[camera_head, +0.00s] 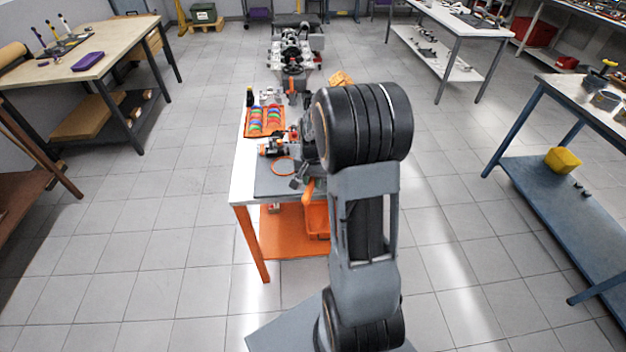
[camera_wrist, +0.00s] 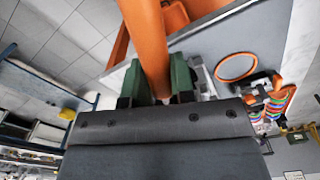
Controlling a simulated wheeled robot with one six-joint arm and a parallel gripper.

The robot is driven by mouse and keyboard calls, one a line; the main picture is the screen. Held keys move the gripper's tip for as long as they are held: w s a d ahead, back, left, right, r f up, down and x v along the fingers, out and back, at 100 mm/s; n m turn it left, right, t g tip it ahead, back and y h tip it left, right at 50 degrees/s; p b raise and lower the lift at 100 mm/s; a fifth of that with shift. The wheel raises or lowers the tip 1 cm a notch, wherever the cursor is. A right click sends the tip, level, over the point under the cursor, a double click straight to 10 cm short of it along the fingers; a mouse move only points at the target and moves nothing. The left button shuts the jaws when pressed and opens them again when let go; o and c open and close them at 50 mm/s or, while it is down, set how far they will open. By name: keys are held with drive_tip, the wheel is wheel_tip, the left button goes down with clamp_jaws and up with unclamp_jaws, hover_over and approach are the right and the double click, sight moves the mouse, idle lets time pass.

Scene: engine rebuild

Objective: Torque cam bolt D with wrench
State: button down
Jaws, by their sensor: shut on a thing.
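My gripper (camera_wrist: 158,78) shows in the wrist view with its green finger pads shut on a thick orange handle (camera_wrist: 147,40). The handle looks like part of the wrench and runs up out of the picture, so its far end is hidden. In the head view my arm covers most of the gripper, and a bit of orange (camera_head: 309,189) shows beside it above the near end of the bench. An engine-like assembly (camera_head: 291,50) stands beyond the bench's far end. Cam bolt D cannot be made out in either view.
The white-topped bench (camera_head: 243,185) has an orange tray (camera_head: 265,121) of coloured rings, a grey mat (camera_head: 268,181) and an orange ring (camera_head: 284,166). An orange bin (camera_head: 317,219) is below. Tables stand left and right, with clear tiled floor between.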

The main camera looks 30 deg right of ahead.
drive_tip(key=shift+a+f, duration=0.15)
drive_tip(key=shift+f, duration=0.05)
drive_tip(key=shift+w+a+r+p, duration=0.15)
drive_tip(key=shift+r+p, duration=0.1)
drive_tip(key=shift+p, duration=0.2)
drive_tip(key=shift+a, duration=0.1)
drive_tip(key=shift+s+d+n+g, duration=0.3)
drive_tip(key=shift+s+d+n, duration=0.2)
idle(2.0)
drive_tip(key=shift+r, duration=0.5)
idle(0.5)
drive_tip(key=shift+w+a, duration=0.15)
drive_tip(key=shift+w, duration=0.05)
idle(0.5)
drive_tip(key=shift+s+d+m, duration=0.2)
drive_tip(key=shift+d+m, duration=0.1)
idle(0.8)
drive_tip(key=shift+r+p, duration=0.7)
idle(1.0)
